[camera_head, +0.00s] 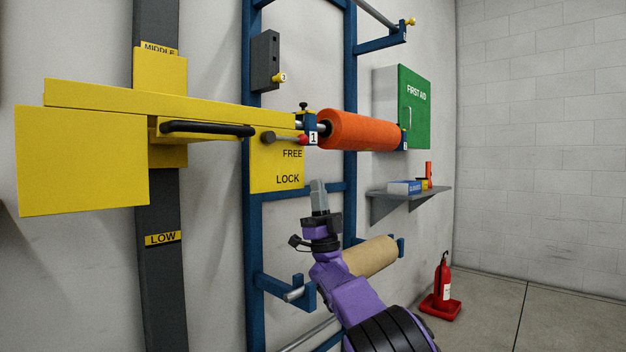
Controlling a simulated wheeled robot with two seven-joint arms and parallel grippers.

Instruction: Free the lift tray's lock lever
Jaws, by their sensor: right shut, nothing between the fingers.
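The yellow lift tray (90,155) is on a dark vertical post at the left, between the MIDDLE and LOW marks. Its black handle (208,128) runs along the front. The lock lever (286,138) has a dark pivot and a red knob. It points right, roughly level, just above the word FREE on the yellow label plate (270,168); LOCK is written lower. My right gripper (318,185) is shut and empty, pointing up, below and right of the lever and apart from it. My left gripper is out of view.
An orange roll (362,131) sticks out beside the lever, on the blue rack (256,220). A brown roll (370,256) is behind my right wrist. A grey shelf (410,198), a green first aid cabinet (414,108) and a red extinguisher (441,285) are at the right.

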